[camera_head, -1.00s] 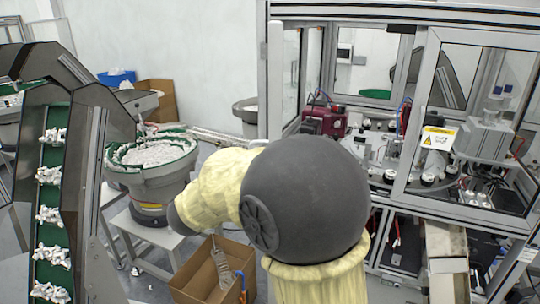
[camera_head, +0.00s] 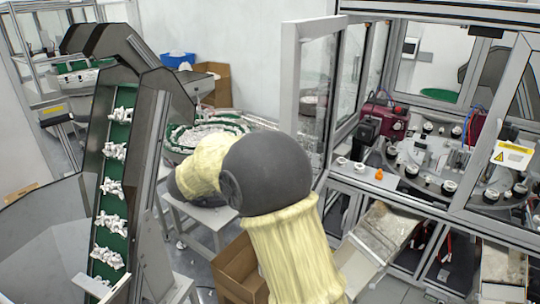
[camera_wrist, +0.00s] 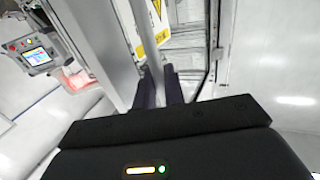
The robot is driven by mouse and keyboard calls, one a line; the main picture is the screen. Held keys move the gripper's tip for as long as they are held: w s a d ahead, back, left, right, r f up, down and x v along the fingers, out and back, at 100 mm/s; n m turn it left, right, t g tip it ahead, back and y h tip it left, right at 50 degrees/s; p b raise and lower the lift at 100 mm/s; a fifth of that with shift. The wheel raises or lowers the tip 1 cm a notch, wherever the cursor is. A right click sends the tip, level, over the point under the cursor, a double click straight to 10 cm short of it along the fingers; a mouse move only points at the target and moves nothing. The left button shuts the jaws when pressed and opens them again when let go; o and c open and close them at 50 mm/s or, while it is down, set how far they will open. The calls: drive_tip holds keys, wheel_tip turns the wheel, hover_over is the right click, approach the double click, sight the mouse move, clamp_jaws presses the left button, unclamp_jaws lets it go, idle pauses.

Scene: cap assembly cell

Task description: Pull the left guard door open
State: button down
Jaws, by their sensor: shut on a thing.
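The left guard door (camera_head: 290,92) is a clear panel in a grey metal frame, standing swung out from the machine's front on its left side. Its lower part is hidden behind my arm. My gripper (camera_wrist: 160,88) shows in the wrist view, its two dark fingers shut on a light vertical bar, the door handle (camera_wrist: 158,60). A yellow warning sign (camera_wrist: 152,22) is on the door just beyond. In the head view my gripper is hidden behind my arm.
The open doorway shows the machine table (camera_head: 400,165) with several fixtures. The right guard door (camera_head: 497,120) with a warning sign is closed. A conveyor (camera_head: 113,190) stands further left.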

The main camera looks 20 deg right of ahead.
drive_tip(key=shift+d+r, duration=0.1)
drive_tip(key=shift+r, duration=0.1)
drive_tip(key=c, duration=1.6)
unclamp_jaws()
drive_tip(key=shift+w, duration=0.1)
drive_tip(key=shift+c, duration=0.2)
drive_tip(key=shift+o, duration=0.2)
drive_tip(key=shift+d+f, duration=0.15)
drive_tip(key=b+v, duration=0.7)
drive_tip(key=v, duration=1)
drive_tip(key=shift+a, duration=0.35)
